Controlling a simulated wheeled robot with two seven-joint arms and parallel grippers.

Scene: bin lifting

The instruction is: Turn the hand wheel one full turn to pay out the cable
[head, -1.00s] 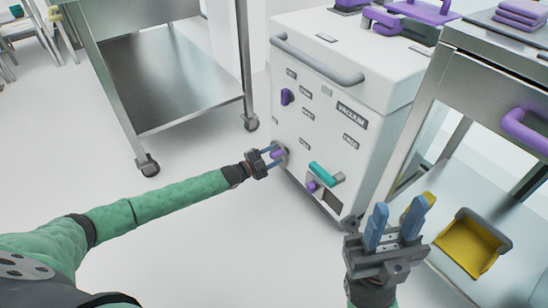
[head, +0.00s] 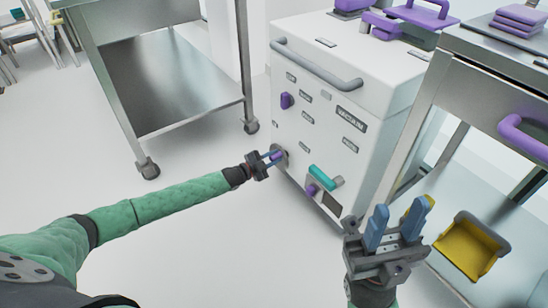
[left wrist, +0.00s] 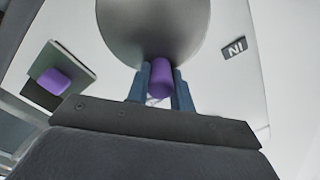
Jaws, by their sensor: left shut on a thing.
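The hand wheel is a grey disc with a purple knob. In the head view the wheel (head: 283,151) is small on the left side of the white machine's front, partly hidden by my gripper. In the left wrist view the wheel (left wrist: 150,28) is large at the top, with its purple knob (left wrist: 160,78) at the lower edge. My left gripper (head: 274,157) is shut on the knob, its blue fingers on either side of it. My right gripper (head: 397,220) is open and empty, in front of the machine's lower right. No cable can be made out.
The white machine (head: 325,90) has a grey bar handle, a teal lever (head: 324,177), and purple knobs. A steel cart (head: 150,120) stands at the left. At the right are a steel table (head: 480,70) and a yellow scoop-like tray (head: 470,245). The floor between is clear.

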